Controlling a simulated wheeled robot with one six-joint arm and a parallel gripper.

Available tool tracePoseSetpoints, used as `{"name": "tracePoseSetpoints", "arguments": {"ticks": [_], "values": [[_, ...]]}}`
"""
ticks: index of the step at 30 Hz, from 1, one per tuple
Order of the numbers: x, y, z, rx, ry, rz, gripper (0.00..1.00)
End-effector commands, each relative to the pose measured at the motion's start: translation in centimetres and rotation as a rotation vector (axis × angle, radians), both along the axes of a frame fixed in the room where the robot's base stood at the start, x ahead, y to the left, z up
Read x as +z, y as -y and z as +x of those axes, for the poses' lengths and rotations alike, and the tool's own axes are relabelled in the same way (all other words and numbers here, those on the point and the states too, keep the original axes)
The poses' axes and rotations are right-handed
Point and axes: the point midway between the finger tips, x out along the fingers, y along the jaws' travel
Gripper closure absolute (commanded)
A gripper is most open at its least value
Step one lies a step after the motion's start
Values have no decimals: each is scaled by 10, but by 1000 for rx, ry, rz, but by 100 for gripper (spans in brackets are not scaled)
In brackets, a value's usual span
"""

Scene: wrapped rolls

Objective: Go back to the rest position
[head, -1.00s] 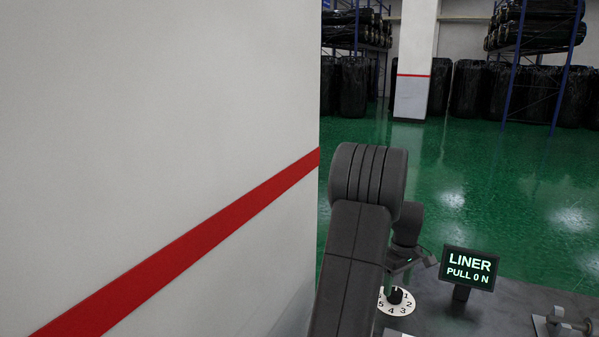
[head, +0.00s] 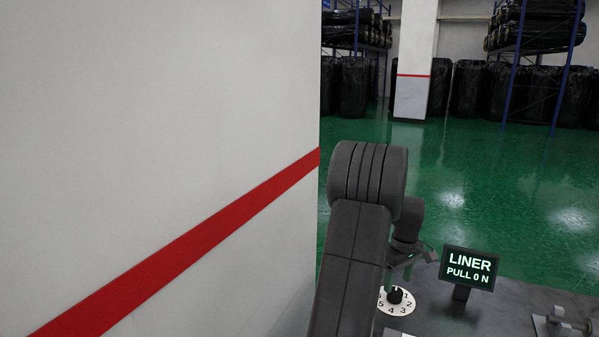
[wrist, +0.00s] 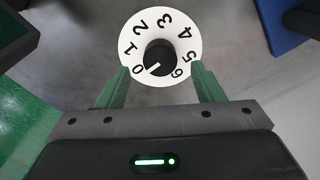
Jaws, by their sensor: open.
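My gripper (wrist: 160,85) is open in the wrist view, its two green fingers apart with nothing between their tips. Beyond the fingers is a white dial (wrist: 183,27) numbered 0 to 6 with a black knob (wrist: 160,57). The knob's white mark points close to 0. The head view also shows the dial (head: 397,308) on the grey bench, low and right of my arm. In that view my arm hides much of my gripper, which is near and above the dial.
A small screen (head: 469,268) reading "LINER PULL 0 N" stands right of the dial. A metal fitting (head: 565,325) lies at the bench's right. A white wall (head: 150,110) with a red stripe fills the left. Black wrapped rolls (head: 470,90) stand far back across open green floor.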

Motion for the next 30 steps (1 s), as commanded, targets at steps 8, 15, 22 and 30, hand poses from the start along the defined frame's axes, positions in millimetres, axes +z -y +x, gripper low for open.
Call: {"name": "tracePoseSetpoints", "arguments": {"ticks": [8, 15, 22, 30], "values": [[-45, 0, 0, -41, 0, 0, 39], [-44, 0, 0, -234, 0, 0, 39], [-44, -1, 0, -417, 0, 0, 39], [-44, -1, 0, -631, -1, 1, 39]]}}
